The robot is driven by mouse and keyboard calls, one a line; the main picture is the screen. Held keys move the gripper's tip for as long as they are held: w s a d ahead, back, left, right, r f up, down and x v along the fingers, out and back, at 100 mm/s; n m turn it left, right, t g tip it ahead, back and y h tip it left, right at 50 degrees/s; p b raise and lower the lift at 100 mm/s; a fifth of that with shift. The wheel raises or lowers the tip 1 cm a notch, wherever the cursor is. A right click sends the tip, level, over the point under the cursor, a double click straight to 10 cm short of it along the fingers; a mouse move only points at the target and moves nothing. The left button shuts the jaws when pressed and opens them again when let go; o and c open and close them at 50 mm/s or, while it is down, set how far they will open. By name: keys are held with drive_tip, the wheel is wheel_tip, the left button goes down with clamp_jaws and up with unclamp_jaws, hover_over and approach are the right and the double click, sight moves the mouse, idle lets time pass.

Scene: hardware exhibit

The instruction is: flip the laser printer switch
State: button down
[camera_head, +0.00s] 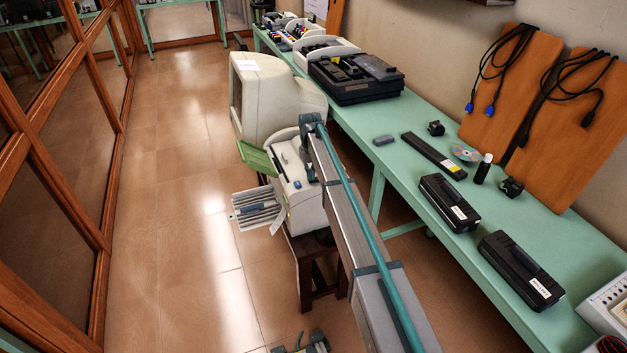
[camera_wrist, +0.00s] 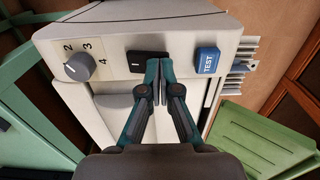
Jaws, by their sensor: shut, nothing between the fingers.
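The beige laser printer (camera_head: 291,198) stands on a dark wooden stool in the head view, partly hidden by my arm. In the wrist view its face (camera_wrist: 110,30) carries a black rocker switch (camera_wrist: 138,62) with a white line mark. A grey dial (camera_wrist: 77,67) numbered 2 to 4 is to its left, and a blue TEST button (camera_wrist: 207,61) is to its right. My gripper (camera_wrist: 159,66) is shut and empty, its fingertips over the right part of the switch. I cannot tell whether they touch it. In the head view, my gripper cannot be made out.
A large beige monitor (camera_head: 270,93) stands just behind the printer. A green panel (camera_head: 257,157) and a grey tray (camera_head: 256,209) stick out from the printer's left. The green table (camera_head: 400,170) with black cartridges runs along the right. The tiled floor on the left is clear.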

drive_tip(key=shift+f, duration=0.35)
drive_tip(key=shift+r, duration=0.15)
drive_tip(key=shift+r+p, duration=1.25)
drive_tip(key=shift+r, duration=2.15)
